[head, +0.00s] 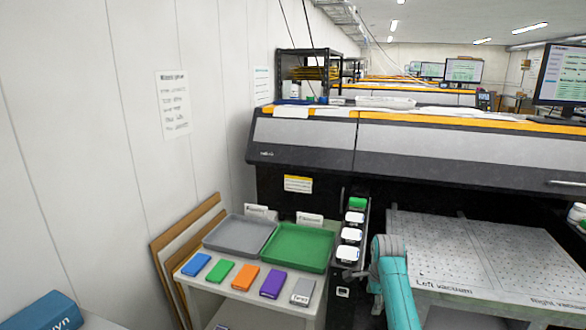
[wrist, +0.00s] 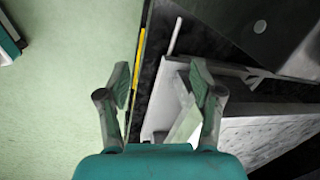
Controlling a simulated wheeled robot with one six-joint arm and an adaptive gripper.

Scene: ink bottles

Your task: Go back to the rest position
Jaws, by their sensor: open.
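My gripper (wrist: 160,88) shows in the wrist view with its two grey fingers apart and nothing between them. Beyond the fingers are a green floor and grey panels. A column of ink bottles stands in a dark rack: a green one (head: 357,203) at the back, then white ones (head: 355,217), (head: 350,235) and (head: 347,254) nearer. My arm is just right of the nearest white bottle.
A small table holds a grey tray (head: 226,246), a green tray (head: 327,254) and several coloured boxes, including an orange one (head: 245,278). A large printer (head: 430,145) stands behind. Its perforated bed (head: 480,250) lies right of my arm. A wall (head: 110,110) bounds the left.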

